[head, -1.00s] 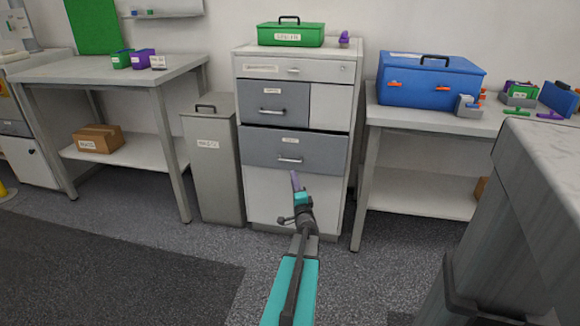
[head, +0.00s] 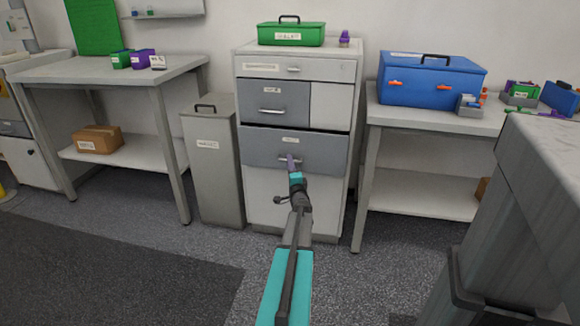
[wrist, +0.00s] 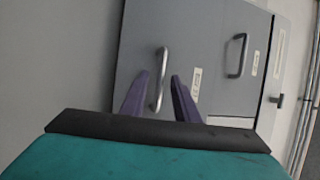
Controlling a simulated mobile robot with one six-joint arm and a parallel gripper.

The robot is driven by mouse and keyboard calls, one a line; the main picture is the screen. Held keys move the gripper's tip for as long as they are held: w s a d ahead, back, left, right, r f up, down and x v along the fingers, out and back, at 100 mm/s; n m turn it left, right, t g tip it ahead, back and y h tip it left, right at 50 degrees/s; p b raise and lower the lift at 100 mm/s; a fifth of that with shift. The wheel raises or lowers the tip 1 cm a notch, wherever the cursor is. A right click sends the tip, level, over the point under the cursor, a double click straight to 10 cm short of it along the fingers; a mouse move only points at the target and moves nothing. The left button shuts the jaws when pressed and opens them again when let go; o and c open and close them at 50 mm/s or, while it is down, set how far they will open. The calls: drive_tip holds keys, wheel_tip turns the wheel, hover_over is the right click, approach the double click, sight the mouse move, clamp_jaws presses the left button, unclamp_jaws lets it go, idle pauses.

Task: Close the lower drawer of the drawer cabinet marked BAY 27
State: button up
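The drawer cabinet (head: 340,185) stands against the wall. Its wide grey lower drawer (head: 258,146) has a dark gap along its top edge and looks slightly out from the cabinet. The label text is unreadable.
The smaller grey upper drawer (head: 272,100) looks shut. A grey bin (head: 215,170) stands close on the left. A bench with a blue toolbox (head: 425,82) is on the right. A green box (head: 290,35) sits on the cabinet. Open floor lies in front.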

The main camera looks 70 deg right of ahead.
drive_tip(key=shift+w+d, duration=0.1)
drive_tip(key=shift+d, duration=0.05)
drive_tip(key=shift+c, duration=0.4)
clamp_jaws()
drive_tip(key=shift+d, duration=0.1)
drive_tip(key=shift+w+d+r+p, duration=0.1)
drive_tip(key=shift+w+d+p, duration=0.05)
drive_tip(key=shift+d+p, duration=0.7)
drive_tip(key=shift+w+d+p, duration=0.15)
drive_tip(key=shift+d+p, duration=0.45)
drive_tip(key=shift+d, duration=0.4)
drive_tip(key=shift+o, duration=0.4)
unclamp_jaws()
drive_tip(key=shift+d, duration=0.1)
